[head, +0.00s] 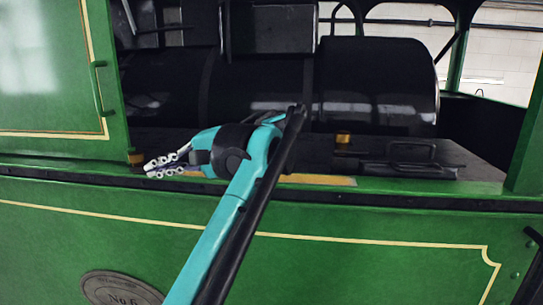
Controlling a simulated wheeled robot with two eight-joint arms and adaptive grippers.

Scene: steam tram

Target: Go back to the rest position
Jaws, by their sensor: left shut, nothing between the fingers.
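My left gripper (152,168) is in front of the tram's open side, at the left end of the opening. Its pale fingers point left and are shut with nothing between them. It appears close to the sill of the green steam tram (330,227), but I cannot tell if it touches. My teal and black left arm rises from the bottom and covers part of the sill and the tram side. My right gripper is out of view.
A black boiler (385,85) lies inside the opening. A dark lid with a handle (408,168) and a small brass piece (343,138) sit on the ledge. A green door with a handle (98,90) stands left. An oval number plate (118,288) is low on the side.

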